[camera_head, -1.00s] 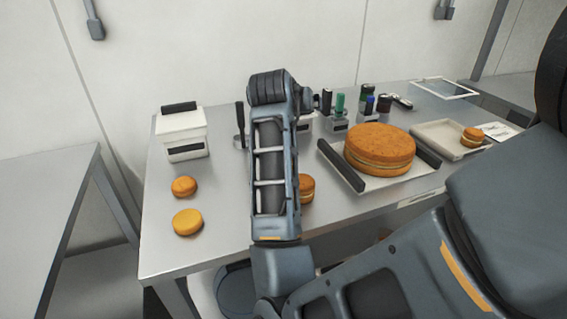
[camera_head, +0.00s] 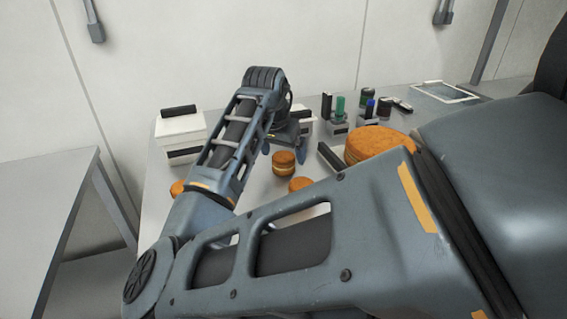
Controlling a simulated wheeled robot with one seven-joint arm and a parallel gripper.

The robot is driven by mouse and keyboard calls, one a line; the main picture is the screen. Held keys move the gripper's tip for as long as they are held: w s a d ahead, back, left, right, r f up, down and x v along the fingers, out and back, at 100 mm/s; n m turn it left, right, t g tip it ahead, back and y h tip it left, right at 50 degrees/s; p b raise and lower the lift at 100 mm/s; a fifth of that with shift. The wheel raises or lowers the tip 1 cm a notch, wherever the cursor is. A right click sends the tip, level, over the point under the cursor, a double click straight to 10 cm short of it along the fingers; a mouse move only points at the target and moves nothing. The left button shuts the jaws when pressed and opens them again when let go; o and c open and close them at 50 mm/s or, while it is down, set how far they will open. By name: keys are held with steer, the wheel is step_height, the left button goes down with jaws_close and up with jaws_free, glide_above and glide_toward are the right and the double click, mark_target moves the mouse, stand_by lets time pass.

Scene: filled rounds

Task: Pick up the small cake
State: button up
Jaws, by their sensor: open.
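A small cake (camera_head: 283,163), orange-brown with a pale filling line, stands upright on the metal table. A second small round (camera_head: 301,184) lies just nearer, its lower part hidden by my arm. My gripper (camera_head: 285,147) is open and empty, pointing down with its blue fingertips spread to either side, over or just behind the first small cake. I cannot tell its exact height or whether it touches the cake. Another small round (camera_head: 177,187) shows partly at the left behind my arm.
A white box (camera_head: 180,131) stands at the back left. Bottles in holders (camera_head: 340,107) and a tablet (camera_head: 446,92) stand at the back.

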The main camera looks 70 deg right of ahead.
mark_target(283, 156)
steer(key=shift+x, duration=1.9)
steer(key=shift+w, duration=0.15)
steer(key=shift+c, duration=0.3)
steer(key=c, duration=0.7)
